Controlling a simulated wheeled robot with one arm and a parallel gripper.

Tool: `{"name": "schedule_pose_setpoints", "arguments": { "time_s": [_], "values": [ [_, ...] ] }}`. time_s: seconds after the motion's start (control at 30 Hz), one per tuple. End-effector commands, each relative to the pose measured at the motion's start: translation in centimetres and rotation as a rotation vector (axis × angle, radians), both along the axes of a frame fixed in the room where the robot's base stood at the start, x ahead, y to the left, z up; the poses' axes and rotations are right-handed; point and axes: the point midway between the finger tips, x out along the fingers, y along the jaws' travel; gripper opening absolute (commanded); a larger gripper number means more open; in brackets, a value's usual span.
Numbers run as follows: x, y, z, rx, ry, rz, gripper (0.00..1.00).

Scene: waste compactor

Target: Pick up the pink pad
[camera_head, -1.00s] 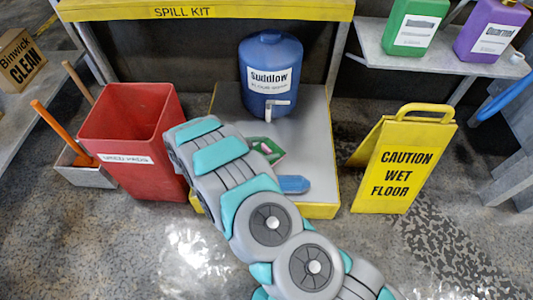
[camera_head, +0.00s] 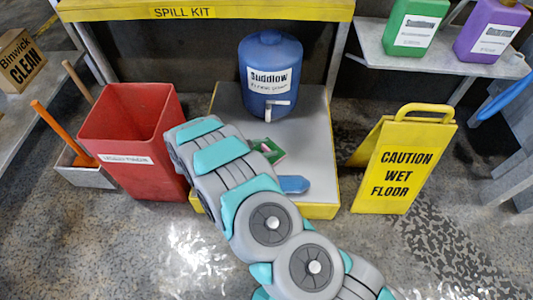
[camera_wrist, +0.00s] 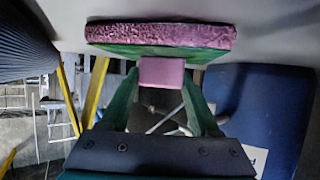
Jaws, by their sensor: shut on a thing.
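The pink pad (camera_wrist: 160,36) is a wide slab with a mottled pink edge and a green underside, across the top of the wrist view. A small pink block (camera_wrist: 162,71) sticks out from it toward my gripper (camera_wrist: 162,82). My gripper's green fingers are shut on this block, with the slab just beyond the fingertips. In the head view, my arm hides most of the gripper. A small green and pink patch (camera_head: 269,150) shows past the arm, over the grey platform; I cannot tell how much of it is pad.
A blue Suddlow jug (camera_head: 271,75) stands at the back of the yellow-edged grey platform (camera_head: 318,150). A flat blue object (camera_head: 293,184) lies near its front. A red bin (camera_head: 130,135) stands left, a yellow wet-floor sign (camera_head: 402,165) right. The spill kit shelf (camera_head: 280,10) is above.

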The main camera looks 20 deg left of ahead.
Motion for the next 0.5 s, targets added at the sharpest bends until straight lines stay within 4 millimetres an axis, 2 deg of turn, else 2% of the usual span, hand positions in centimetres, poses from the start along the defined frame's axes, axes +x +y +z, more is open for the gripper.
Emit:
{"name": "schedule_pose_setpoints", "arguments": {
  "time_s": [0.03,0.1,0.5],
  "values": [
    [0.0,0.0,0.01,0.0,0.0,0.0,0.07],
    [0.0,0.0,0.01,0.0,0.0,0.0,0.0],
    [0.01,0.02,0.68,0.001,-0.001,0.0,0.0]
  ]
}}
